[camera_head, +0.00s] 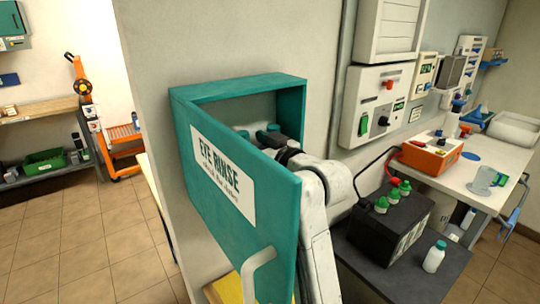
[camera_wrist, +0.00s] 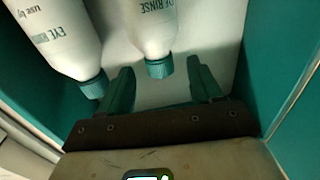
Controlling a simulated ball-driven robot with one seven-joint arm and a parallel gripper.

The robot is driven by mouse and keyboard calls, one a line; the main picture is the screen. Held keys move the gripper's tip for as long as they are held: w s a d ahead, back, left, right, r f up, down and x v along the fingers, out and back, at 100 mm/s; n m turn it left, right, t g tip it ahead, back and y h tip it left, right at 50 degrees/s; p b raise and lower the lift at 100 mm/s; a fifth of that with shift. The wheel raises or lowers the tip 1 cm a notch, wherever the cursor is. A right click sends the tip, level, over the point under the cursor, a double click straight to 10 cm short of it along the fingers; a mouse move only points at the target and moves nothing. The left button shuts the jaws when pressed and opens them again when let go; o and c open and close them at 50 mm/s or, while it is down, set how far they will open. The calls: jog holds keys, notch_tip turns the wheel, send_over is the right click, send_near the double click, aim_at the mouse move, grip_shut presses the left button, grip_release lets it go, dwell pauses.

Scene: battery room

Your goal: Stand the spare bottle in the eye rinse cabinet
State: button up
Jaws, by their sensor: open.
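The eye rinse cabinet (camera_head: 290,82) is a teal box on the wall, with its labelled door (camera_head: 235,190) swung open. In the wrist view two white eye rinse bottles with teal caps are inside: a left bottle (camera_wrist: 62,40) and a right bottle (camera_wrist: 150,30). My gripper (camera_wrist: 163,80) is open, its fingers either side of the right bottle's cap, with gaps visible. Another white bottle with a green cap (camera_head: 434,257) stands on the dark bench. I cannot tell which is the spare.
A black battery (camera_head: 392,225) with green caps is on the dark bench (camera_head: 455,262), right of my arm. A white counter (camera_head: 490,165) holds an orange device (camera_head: 432,155) and a clear jug (camera_head: 484,180). The open door stands close to my arm. Tiled floor at left is clear.

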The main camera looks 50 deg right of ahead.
jog(key=s+a+b, duration=0.1)
jog(key=s, duration=0.6)
jog(key=shift+s+a, duration=0.25)
jog(key=shift+s, duration=0.15)
dwell(0.7)
